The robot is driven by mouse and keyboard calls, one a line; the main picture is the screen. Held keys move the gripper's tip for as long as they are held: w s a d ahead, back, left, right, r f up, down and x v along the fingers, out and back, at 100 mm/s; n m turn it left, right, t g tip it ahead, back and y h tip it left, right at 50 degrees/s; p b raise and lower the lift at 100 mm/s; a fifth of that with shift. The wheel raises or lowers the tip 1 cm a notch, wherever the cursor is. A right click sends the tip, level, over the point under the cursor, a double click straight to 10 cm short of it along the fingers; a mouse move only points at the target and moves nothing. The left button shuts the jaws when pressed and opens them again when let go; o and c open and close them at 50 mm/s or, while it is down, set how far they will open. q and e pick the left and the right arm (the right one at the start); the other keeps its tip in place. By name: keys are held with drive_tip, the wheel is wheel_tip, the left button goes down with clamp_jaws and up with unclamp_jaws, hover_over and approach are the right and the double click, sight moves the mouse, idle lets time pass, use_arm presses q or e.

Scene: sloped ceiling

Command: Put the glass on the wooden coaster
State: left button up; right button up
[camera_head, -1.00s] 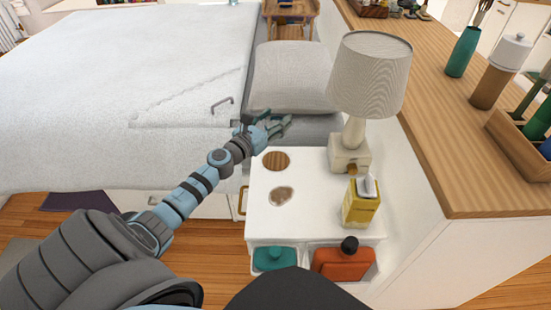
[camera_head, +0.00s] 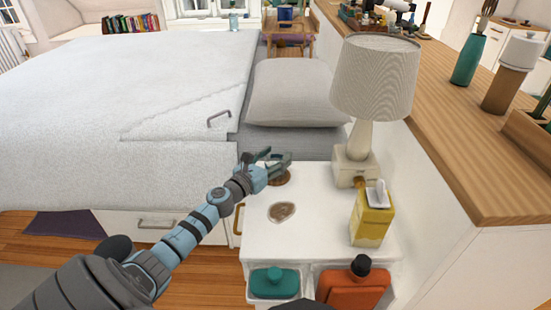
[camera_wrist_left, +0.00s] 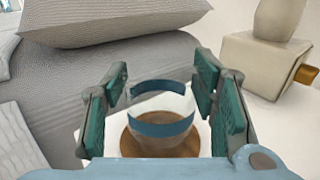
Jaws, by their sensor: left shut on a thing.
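My left gripper (camera_head: 274,161) is over the far left part of the white nightstand (camera_head: 318,213). In the left wrist view its teal-padded fingers (camera_wrist_left: 163,100) are shut on a clear glass with a blue band (camera_wrist_left: 162,122), which looks upright. The round brown wooden coaster (camera_wrist_left: 178,147) lies on the nightstand behind and below the glass in that view. In the head view the coaster (camera_head: 283,179) is partly hidden by the gripper, and I cannot make out the glass. I cannot tell whether the glass touches the coaster. My right gripper is not in view.
A lamp (camera_head: 376,80) and a yellow tissue box (camera_head: 372,219) stand on the nightstand's right side. A heart-shaped brown piece (camera_head: 282,212) lies nearer me. A teal item (camera_head: 274,282) and an orange bottle (camera_head: 352,289) sit in front. A pillow (camera_head: 300,92) lies behind.

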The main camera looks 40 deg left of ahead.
use_arm(q)
drive_tip(key=o, duration=1.4)
